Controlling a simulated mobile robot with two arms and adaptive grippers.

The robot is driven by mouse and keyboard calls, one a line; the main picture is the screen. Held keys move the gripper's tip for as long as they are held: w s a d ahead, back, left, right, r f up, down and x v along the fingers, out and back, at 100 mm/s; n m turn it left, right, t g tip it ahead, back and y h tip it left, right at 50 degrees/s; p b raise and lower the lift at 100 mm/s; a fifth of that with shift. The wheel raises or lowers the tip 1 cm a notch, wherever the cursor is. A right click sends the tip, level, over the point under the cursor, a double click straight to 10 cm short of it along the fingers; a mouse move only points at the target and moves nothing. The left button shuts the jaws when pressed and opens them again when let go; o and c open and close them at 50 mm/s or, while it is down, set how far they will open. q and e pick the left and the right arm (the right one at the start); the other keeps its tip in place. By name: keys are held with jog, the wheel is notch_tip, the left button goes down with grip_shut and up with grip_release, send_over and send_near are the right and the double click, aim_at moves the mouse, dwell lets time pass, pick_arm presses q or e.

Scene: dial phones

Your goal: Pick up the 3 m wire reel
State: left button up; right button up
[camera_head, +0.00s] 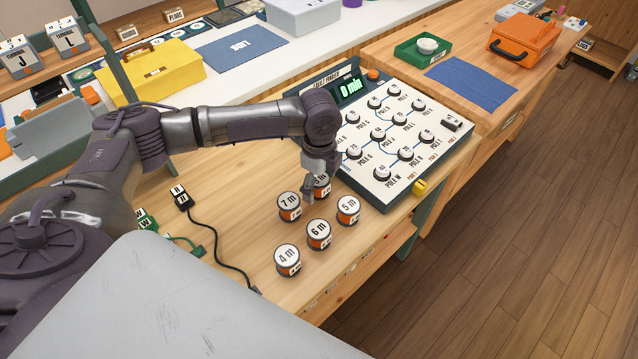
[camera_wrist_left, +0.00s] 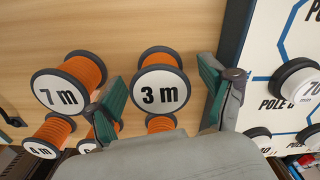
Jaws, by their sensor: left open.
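The 3 m wire reel (camera_head: 323,187) stands on the wooden bench in the head view, partly hidden behind my left gripper (camera_head: 313,187). In the left wrist view the 3 m reel (camera_wrist_left: 160,90) shows its white labelled top, dark rim and orange wire. My left gripper (camera_wrist_left: 166,92) is open, with one green-grey finger on each side of the reel in that view. The reel appears apart from both fingers, nearer the left one. How high the fingertips are over it is hard to tell. My right gripper is not in view.
Close by stand the 7 m reel (camera_head: 289,204), 5 m reel (camera_head: 348,207), 6 m reel (camera_head: 318,232) and 4 m reel (camera_head: 286,257). The dial panel (camera_head: 400,150) lies just behind and to the right. A black cable (camera_head: 222,246) runs left of the reels.

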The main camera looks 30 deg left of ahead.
pick_arm(q)
jog(key=c, duration=1.3)
jog(key=shift+r, duration=0.15)
